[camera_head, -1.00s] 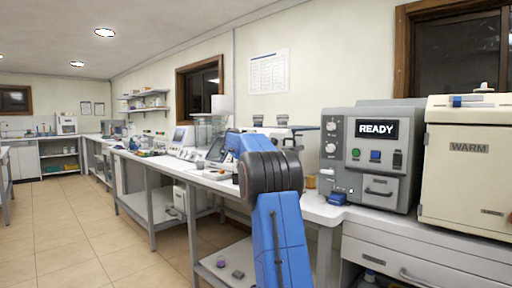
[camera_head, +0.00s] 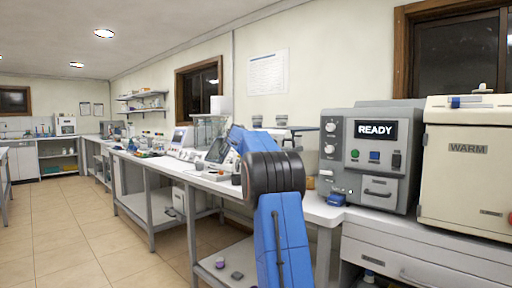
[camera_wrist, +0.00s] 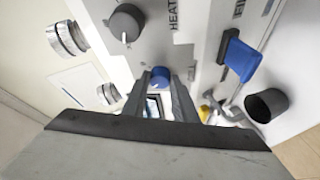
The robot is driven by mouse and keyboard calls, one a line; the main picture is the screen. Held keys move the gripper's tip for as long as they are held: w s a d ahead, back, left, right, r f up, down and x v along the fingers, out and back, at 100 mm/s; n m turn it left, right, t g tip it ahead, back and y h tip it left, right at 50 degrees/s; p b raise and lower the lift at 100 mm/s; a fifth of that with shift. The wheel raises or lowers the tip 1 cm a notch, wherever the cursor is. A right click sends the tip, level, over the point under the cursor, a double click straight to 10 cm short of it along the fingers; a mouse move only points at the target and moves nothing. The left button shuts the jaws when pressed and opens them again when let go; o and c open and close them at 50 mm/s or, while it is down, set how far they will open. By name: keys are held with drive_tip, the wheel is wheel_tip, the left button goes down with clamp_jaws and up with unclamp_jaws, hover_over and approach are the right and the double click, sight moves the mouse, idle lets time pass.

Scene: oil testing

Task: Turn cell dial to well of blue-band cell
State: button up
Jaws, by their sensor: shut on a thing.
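In the wrist view, my gripper (camera_wrist: 160,92) has its two dark fingers on either side of a small round blue knob (camera_wrist: 160,76) with a pale mark on it. The fingers are shut on it. I take it for the cell dial, but its markings are too small to read. A small dark-framed display (camera_wrist: 153,106) shows partly between the fingers. No blue-band cell can be made out. In the head view, my own arm hides the gripper and the knob.
In the wrist view, a grey dial (camera_wrist: 127,22) sits by the lettering HEAT, silver knobs (camera_wrist: 67,38) are at left, and a blue lever-like part (camera_wrist: 238,55) and a black cup (camera_wrist: 267,105) are at right. In the head view, a grey READY machine (camera_head: 366,181) stands right of my arm.

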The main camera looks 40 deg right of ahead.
drive_tip(key=o, duration=1)
drive_tip(key=shift+o, duration=0.2)
drive_tip(key=v, duration=1.7)
drive_tip(key=shift+a, duration=0.2)
